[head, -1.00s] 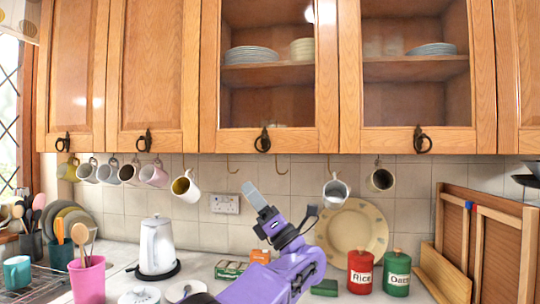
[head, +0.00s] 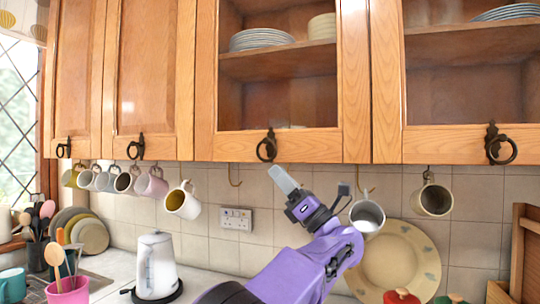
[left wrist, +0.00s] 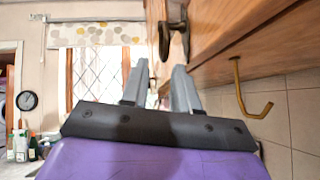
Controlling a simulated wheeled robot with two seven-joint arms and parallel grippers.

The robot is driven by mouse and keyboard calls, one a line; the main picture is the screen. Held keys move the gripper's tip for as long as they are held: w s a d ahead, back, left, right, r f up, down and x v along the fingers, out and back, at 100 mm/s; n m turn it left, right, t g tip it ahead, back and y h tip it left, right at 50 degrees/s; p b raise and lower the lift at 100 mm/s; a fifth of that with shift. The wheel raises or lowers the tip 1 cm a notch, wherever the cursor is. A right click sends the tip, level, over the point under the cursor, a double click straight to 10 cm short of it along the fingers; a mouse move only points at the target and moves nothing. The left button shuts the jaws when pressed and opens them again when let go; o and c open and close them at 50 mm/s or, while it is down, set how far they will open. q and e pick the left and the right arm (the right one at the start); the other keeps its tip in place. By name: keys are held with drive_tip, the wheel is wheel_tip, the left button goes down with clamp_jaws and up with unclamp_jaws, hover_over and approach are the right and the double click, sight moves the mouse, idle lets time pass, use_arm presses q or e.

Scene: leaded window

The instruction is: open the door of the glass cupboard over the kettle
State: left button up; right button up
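The glass cupboard door (head: 354,100) has a wooden frame and stands shut, above and right of the white kettle (head: 157,266). Its dark ring handle (head: 267,146) hangs at the bottom edge of the frame. My left gripper (head: 281,176) is just below this handle in the head view, apart from it, pointing up. The left wrist view shows its two fingers (left wrist: 160,70) spread with nothing between them. A dark ring handle (left wrist: 164,38) appears beyond and above the fingertips there. My right gripper is in neither view.
Several mugs (head: 182,202) hang from hooks under the cupboards. A bare brass hook (left wrist: 252,100) is right of my left gripper in the left wrist view. A second glass door (head: 475,145) is at the right. A plate (head: 400,262) leans against the tiles.

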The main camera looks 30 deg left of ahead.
sight(266, 160)
use_arm(q)
drive_tip(key=r, duration=0.1)
drive_tip(key=a+r+p, duration=0.1)
drive_tip(key=r, duration=0.1)
drive_tip(key=a+r+p, duration=0.1)
drive_tip(key=shift+w+r, duration=0.15)
drive_tip(key=shift+r, duration=0.25)
drive_tip(key=shift+w+a, duration=0.4)
drive_tip(key=a, duration=0.2)
drive_tip(key=s+a, duration=0.1)
drive_tip(key=shift+f, duration=0.25)
drive_tip(key=shift+s+a, duration=0.2)
drive_tip(key=shift+a, duration=0.05)
drive_tip(key=shift+w+d+f, duration=0.1)
drive_tip(key=shift+w+d, duration=0.1)
drive_tip(key=shift+d, duration=0.25)
drive_tip(key=shift+w+d, duration=0.2)
drive_tip(key=shift+d, duration=0.25)
clamp_jaws()
drive_tip(key=shift+a, duration=0.15)
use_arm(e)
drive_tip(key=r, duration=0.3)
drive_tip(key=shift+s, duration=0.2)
